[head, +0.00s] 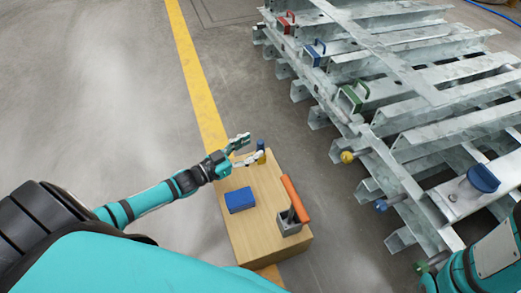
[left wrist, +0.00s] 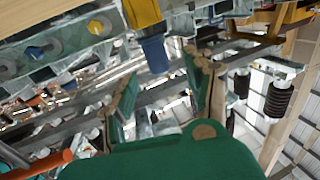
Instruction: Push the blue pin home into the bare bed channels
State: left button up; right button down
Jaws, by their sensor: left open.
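A pin with a blue knob (head: 382,205) sticks out from the near-left edge of the stacked metal frames, between a yellow-knobbed pin (head: 346,157) and a green-knobbed one (head: 422,266). In the left wrist view a blue knob (left wrist: 35,52) shows at upper left. How deep the pin sits is too small to tell. My left gripper (head: 245,151) is open over the far end of the wooden box, well left of the pin. It also shows in the left wrist view (left wrist: 165,85). A small blue and yellow item (head: 261,149) stands just beyond its fingers. My right gripper is out of view.
The wooden box (head: 262,205) carries a blue block (head: 239,200) and an orange-handled tool (head: 295,199). Padlock-like red, blue and green items sit along the galvanised frames (head: 440,75). A blue disc (head: 483,178) lies at right. Floor left of the yellow line is clear.

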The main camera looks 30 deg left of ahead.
aim_at(257, 145)
pick_arm(q)
jog(key=b+x, duration=0.1)
jog(key=x, duration=0.3)
jog(key=shift+w+d+b, duration=0.1)
jog(key=shift+b, duration=0.2)
grip_shut()
jog(key=shift+f, duration=0.1)
dwell(0.4)
